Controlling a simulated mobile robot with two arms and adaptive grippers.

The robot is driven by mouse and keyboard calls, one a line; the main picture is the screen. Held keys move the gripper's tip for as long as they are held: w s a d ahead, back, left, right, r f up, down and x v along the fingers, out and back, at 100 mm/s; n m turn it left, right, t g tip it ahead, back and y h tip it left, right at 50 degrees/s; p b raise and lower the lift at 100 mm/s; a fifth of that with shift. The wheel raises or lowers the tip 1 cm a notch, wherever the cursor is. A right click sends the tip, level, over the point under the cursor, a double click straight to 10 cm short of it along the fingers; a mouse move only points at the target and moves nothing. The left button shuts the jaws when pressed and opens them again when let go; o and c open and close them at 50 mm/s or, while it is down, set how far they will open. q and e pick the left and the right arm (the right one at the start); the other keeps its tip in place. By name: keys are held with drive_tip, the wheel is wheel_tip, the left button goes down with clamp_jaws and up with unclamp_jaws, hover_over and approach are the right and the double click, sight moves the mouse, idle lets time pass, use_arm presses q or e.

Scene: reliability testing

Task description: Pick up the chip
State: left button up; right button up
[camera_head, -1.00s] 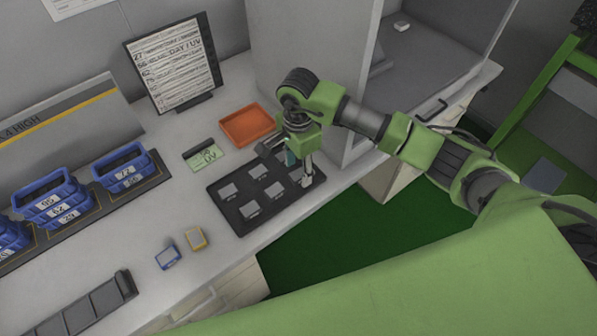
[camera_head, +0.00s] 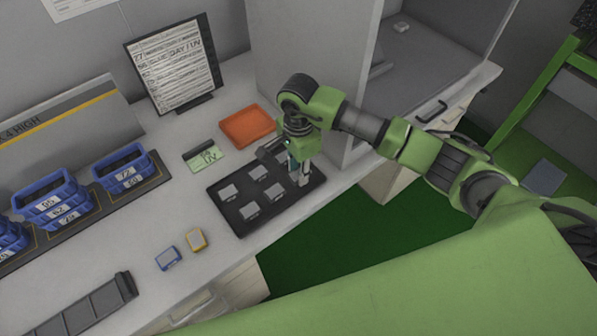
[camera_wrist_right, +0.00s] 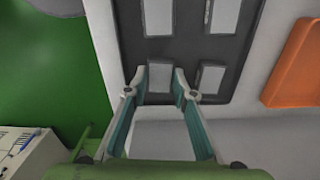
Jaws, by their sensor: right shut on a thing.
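A black tray (camera_head: 232,213) on the bench holds several flat grey chips, such as one at the left (camera_head: 228,192) and one at the front (camera_head: 249,211). It also shows in the right wrist view (camera_wrist_right: 185,46). My right gripper (camera_head: 300,180) points down over the tray's right end. In the wrist view its teal-lined fingers (camera_wrist_right: 161,76) are shut on a grey chip (camera_wrist_right: 160,86) in the tray's corner area. I cannot tell whether this chip is lifted clear. Another chip (camera_wrist_right: 211,78) lies right beside it. My left gripper is not in view.
An orange tray (camera_head: 247,126) and a green-and-black card (camera_head: 205,157) lie behind the black tray. Blue bins (camera_head: 122,174) stand at the left. A blue box (camera_head: 167,258) and a yellow box (camera_head: 197,240) lie in front. A grey cabinet rises behind my right arm.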

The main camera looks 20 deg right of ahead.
drive_tip(key=shift+r, duration=0.4)
drive_tip(key=s+d+r+n+b, duration=0.3)
drive_tip(key=s+d+r+n, duration=0.1)
drive_tip(key=s+r+n, duration=0.9)
drive_tip(key=shift+s+n+b, duration=0.4)
drive_tip(key=shift+s+n, duration=0.1)
drive_tip(key=shift+n, duration=0.5)
